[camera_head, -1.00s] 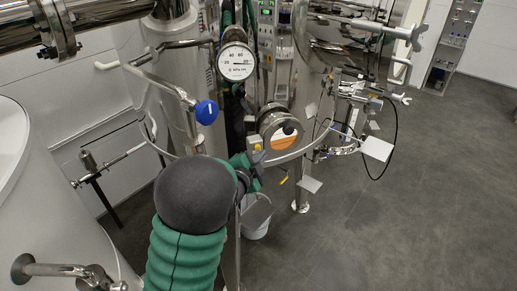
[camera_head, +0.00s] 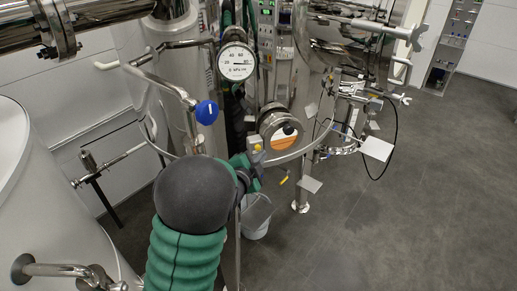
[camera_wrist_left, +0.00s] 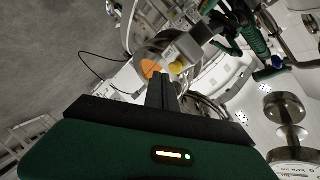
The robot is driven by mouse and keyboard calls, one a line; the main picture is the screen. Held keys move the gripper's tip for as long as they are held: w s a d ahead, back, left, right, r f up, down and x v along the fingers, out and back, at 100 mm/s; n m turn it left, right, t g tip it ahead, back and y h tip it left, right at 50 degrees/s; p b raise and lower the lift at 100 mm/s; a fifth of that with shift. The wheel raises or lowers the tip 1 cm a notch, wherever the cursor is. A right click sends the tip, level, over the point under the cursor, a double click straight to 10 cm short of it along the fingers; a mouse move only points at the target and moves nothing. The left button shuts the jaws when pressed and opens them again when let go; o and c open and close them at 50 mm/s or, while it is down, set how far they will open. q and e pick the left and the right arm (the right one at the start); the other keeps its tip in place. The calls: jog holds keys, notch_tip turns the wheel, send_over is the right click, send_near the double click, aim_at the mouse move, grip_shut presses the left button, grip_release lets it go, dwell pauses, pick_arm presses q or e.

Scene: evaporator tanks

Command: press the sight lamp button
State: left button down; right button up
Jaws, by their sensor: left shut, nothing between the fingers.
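A small grey box with a yellow button (camera_wrist_left: 178,67) shows ahead of my left gripper in the left wrist view. In the head view the box (camera_head: 254,142) sits just left of a round sight port with an orange window (camera_head: 284,139). My left gripper (camera_wrist_left: 163,76) is shut and empty, its dark fingertips close below and left of the yellow button in the left wrist view. I cannot tell whether they touch it. In the head view my left gripper (camera_head: 250,163) is partly hidden behind my dark wrist joint. My right gripper is not in view.
A pressure gauge (camera_head: 237,60) hangs above the port. A blue-capped valve handle (camera_head: 206,112) and a curved pipe lie left. A grey bucket (camera_head: 256,217) stands below. Pale plates and a thin black cable (camera_head: 396,130) are at right. Open floor lies further right.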

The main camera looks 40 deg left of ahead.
pick_arm(q)
jog(key=shift+a, duration=0.1)
dwell(0.3)
jog(key=shift+w+a+r, duration=0.1)
jog(key=shift+w+a, duration=0.05)
jog(key=shift+a, duration=0.1)
jog(key=shift+w+a+b, duration=0.25)
jog(key=shift+a+b, duration=0.05)
jog(key=shift+a, duration=0.05)
dwell(0.7)
jog(key=shift+s+d, duration=0.1)
jog(key=shift+d, duration=0.05)
jog(key=shift+s+d+b, duration=0.3)
jog(key=shift+s+d, duration=0.1)
jog(key=shift+d, duration=0.1)
jog(key=s+d, duration=0.2)
jog(key=d, duration=0.1)
jog(key=s+d, duration=0.1)
jog(key=shift+d+b, duration=0.15)
jog(key=shift+b, duration=0.25)
